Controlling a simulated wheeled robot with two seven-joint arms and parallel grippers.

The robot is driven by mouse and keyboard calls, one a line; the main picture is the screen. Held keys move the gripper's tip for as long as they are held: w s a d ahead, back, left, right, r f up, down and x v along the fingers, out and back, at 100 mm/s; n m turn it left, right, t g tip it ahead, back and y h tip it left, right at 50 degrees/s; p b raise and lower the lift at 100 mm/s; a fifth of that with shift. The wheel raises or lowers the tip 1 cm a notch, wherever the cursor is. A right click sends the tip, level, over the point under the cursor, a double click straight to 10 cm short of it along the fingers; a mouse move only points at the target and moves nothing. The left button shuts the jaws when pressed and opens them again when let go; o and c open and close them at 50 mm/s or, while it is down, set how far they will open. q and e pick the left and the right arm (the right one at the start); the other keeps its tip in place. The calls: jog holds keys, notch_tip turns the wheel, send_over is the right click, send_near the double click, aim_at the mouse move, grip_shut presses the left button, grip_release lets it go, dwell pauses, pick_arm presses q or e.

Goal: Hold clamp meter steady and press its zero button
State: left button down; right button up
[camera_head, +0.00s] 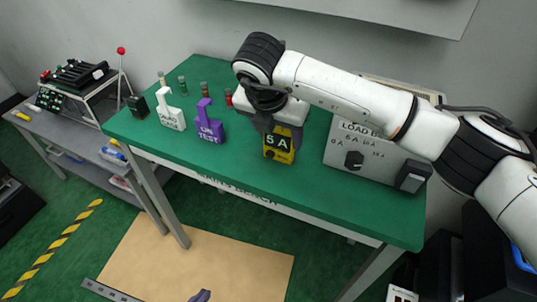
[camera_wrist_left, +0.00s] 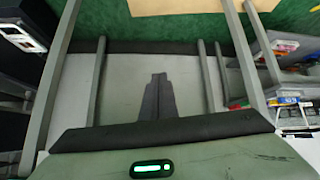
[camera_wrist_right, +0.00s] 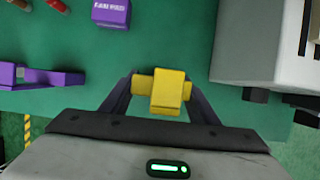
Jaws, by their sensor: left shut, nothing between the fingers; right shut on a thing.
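The yellow clamp meter (camera_head: 280,155) stands at the middle of the green bench, its dark display reading "5 A". My right gripper (camera_head: 278,127) comes down from above and is shut on its top. In the right wrist view the meter's yellow top (camera_wrist_right: 165,90) sits between the two fingers (camera_wrist_right: 160,98). I cannot make out a zero button for certain. My left gripper (camera_head: 200,296) is low at the bottom edge of the head view, well away from the meter. Its fingers (camera_wrist_left: 158,82) are shut and empty in the left wrist view.
Left of the meter stand a purple "ON TEST" piece (camera_head: 210,128), a white piece (camera_head: 171,117) and a black block (camera_head: 138,106). A grey load box (camera_head: 375,158) is to the right. Small coloured posts (camera_head: 182,86) line the back. The bench front (camera_head: 300,195) is clear.

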aim_at(270, 154)
dwell(0.3)
pick_arm(q)
jog(key=w+d+r+m+h, duration=0.3)
jog(key=w+d+r, duration=0.2)
jog(key=w+r, duration=0.75)
jog(key=d+r+m+g+h, duration=0.1)
jog(key=d+r+m, duration=0.1)
jog(key=r, duration=0.4)
jog(key=d+r+m+g+h, duration=0.1)
jog(key=d+r+m+h, duration=0.1)
jog(key=r, duration=0.4)
jog(key=shift+w+d+r+m, duration=0.2)
jog(key=shift+w+d+m, duration=0.25)
jog(key=shift+m, duration=0.35)
jog(key=shift+w, duration=0.1)
jog(key=shift+w+d, duration=0.55)
jog(key=shift+w, duration=0.75)
jog(key=shift+w+d, duration=0.6)
jog(key=shift+w, duration=0.75)
jog(key=shift+w+d, duration=0.55)
jog(key=shift+w, duration=0.75)
jog(key=shift+w, duration=0.1)
jog(key=shift+w+d, duration=0.15)
jog(key=shift+w, duration=0.2)
